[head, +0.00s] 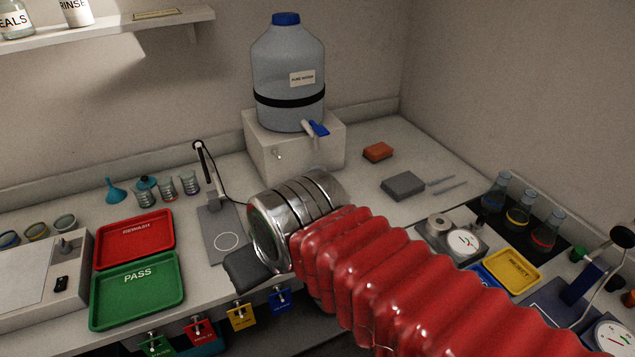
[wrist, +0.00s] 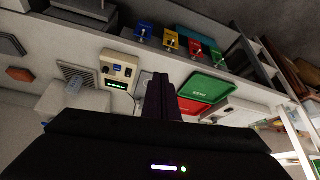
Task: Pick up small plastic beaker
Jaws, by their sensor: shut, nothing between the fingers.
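Several small clear beakers stand at the back of the counter in the head view, behind the red tray. One beaker (head: 145,195) is beside the blue funnel, another (head: 167,189) is in the middle and a third (head: 189,184) is on the right. I cannot tell which is the plastic one. My gripper (head: 250,268) shows as a dark shape beyond the silver wrist, in front of and right of the beakers, well apart from them. In the wrist view its dark fingers (wrist: 160,97) are together, with nothing between them. No beaker is clear in the wrist view.
A red tray (head: 133,240) and a green tray (head: 137,290) lie left of my gripper. A grey stand with an upright post (head: 209,172) is between the beakers and my arm. A large water bottle (head: 287,75) stands behind on a block (head: 262,150).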

